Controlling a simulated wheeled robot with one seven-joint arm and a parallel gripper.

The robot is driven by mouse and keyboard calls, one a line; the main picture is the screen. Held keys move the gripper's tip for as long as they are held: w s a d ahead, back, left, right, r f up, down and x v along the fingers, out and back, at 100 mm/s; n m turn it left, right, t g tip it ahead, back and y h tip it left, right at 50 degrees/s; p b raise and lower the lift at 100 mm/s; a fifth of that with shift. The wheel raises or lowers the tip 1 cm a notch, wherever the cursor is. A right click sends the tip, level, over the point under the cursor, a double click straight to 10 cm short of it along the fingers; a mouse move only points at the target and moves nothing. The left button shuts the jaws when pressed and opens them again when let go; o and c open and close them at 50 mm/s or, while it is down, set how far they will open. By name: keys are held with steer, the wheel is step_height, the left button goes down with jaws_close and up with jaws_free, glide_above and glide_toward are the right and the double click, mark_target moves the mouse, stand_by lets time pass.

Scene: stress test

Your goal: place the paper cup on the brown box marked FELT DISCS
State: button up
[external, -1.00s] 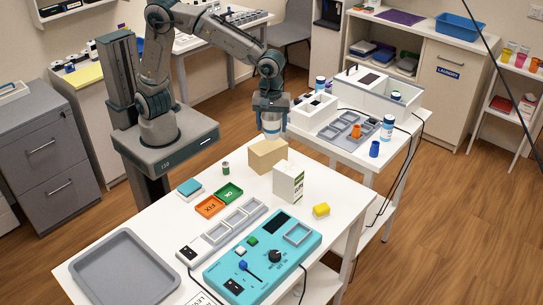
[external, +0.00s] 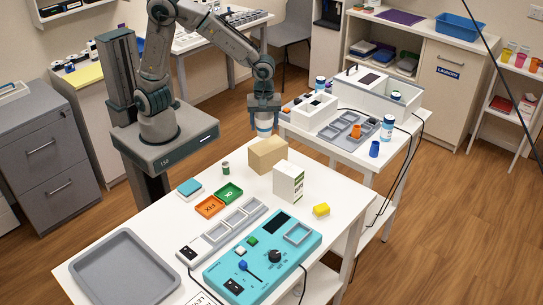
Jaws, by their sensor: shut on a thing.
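My gripper (external: 264,113) points down, shut on the paper cup (external: 264,126), a pale cup with a blue-grey band. The cup is upright and appears just above or behind the brown box (external: 267,154) at the far edge of the white table. I cannot tell whether the cup touches the box. No FELT DISCS marking can be read on the box from here.
A white carton (external: 289,181) stands close in front of the box. A second white table (external: 352,151) with trays and bottles stands behind right.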

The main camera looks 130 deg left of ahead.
mark_target(268, 133)
steer(key=shift+a+f, duration=0.5)
steer(key=shift+a, duration=0.35)
steer(key=shift+f, duration=2)
steer(key=shift+f, duration=0.1)
steer(key=shift+f, duration=0.15)
steer(key=o, duration=0.9)
step_height(268, 133, up, 13)
steer(key=shift+f, duration=0.2)
